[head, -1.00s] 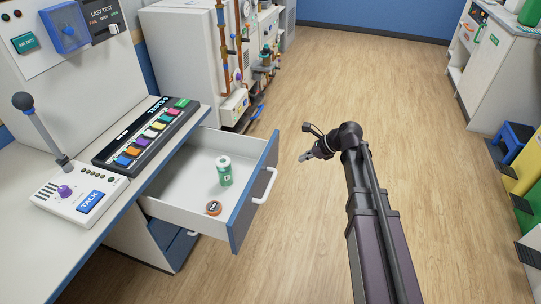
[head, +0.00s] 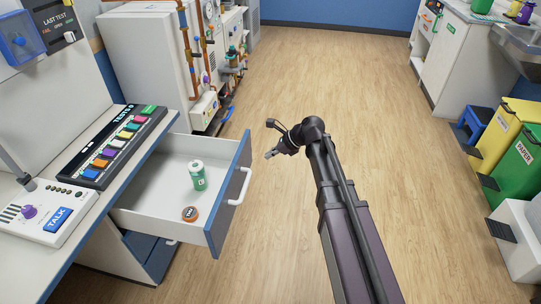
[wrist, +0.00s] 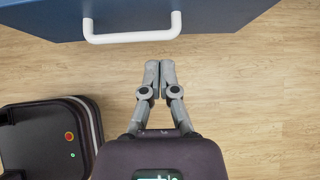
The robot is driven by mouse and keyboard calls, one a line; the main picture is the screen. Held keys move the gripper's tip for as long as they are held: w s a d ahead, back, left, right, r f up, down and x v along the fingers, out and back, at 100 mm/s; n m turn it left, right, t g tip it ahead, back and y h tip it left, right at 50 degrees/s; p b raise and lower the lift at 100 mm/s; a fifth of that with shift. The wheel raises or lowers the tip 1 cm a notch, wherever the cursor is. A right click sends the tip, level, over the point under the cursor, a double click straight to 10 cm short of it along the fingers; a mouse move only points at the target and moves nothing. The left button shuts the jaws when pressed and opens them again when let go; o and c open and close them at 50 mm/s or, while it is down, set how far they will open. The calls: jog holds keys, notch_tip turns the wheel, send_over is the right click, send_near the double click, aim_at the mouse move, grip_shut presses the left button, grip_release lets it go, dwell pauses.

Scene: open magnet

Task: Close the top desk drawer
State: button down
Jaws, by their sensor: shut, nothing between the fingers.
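The top desk drawer is pulled out from the desk, with a blue front (head: 229,196) and a white handle (head: 240,186).
The desk top holds a row of coloured buttons (head: 112,147) and a talk panel (head: 47,212). Pipework (head: 205,60) stands behind the drawer. Yellow (head: 505,130) and green (head: 517,165) bins line the right side. The wooden floor (head: 330,90) between is clear.

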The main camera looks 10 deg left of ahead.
aim_at(238, 165)
jog(key=b+x, duration=0.1)
jog(key=x, duration=0.2)
jog(key=a+r+b+x, duration=0.1)
jog(key=b+x, duration=0.1)
jog(key=x, duration=0.1)
jog(key=b+x, duration=0.2)
jog(key=x, duration=0.1)
jog(key=shift+w+a, duration=0.15)
jog(key=shift+a, duration=0.9)
jog(key=shift+a, duration=0.2)
jog(key=shift+w+d, duration=0.1)
jog(key=shift+d, duration=0.1)
